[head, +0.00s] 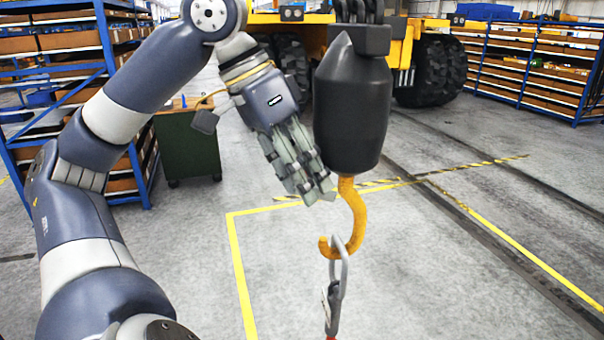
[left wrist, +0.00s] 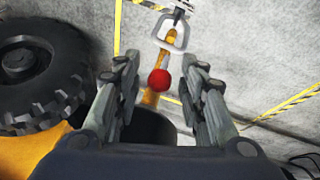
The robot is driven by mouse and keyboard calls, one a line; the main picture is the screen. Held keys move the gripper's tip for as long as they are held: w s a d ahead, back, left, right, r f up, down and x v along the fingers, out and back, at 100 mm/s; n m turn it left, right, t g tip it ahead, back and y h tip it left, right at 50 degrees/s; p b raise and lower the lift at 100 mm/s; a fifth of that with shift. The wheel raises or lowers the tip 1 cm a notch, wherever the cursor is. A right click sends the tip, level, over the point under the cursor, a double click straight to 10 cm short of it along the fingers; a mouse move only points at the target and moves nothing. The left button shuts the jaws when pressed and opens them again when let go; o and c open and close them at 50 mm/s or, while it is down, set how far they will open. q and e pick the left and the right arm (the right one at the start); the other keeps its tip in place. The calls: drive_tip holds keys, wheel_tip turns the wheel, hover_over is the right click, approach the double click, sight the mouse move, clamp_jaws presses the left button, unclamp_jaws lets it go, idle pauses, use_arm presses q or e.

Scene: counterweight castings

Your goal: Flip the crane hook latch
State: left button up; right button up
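The orange crane hook (head: 357,222) hangs below a black hook block (head: 352,110). A grey metal link (head: 339,270) hangs in the bowl of the hook. My left gripper (head: 317,192) is just left of the block's lower end and the hook's shank. In the left wrist view its fingers are spread, with a red ball-shaped knob (left wrist: 159,80) showing in the gap between them, in front of the orange hook (left wrist: 151,97). I cannot tell whether the fingers touch the knob. The knob is not visible in the head view, and no separate latch arm is clear.
A yellow vehicle (head: 402,50) with large black tyres (head: 432,70) stands behind the block. A green cabinet (head: 188,145) and blue shelving (head: 104,40) stand at the left. More shelving (head: 530,65) is at the right. The floor around the hook is clear, with yellow lines.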

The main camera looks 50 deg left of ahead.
use_arm(q)
drive_tip(key=shift+r, duration=0.15)
drive_tip(key=v, duration=1.1)
drive_tip(key=shift+s+r, duration=0.2)
drive_tip(key=shift+r, duration=0.1)
use_arm(e)
drive_tip(key=shift+w+a, duration=0.15)
drive_tip(key=shift+w, duration=0.45)
use_arm(q)
drive_tip(key=shift+a, duration=0.15)
use_arm(e)
drive_tip(key=shift+a, duration=0.1)
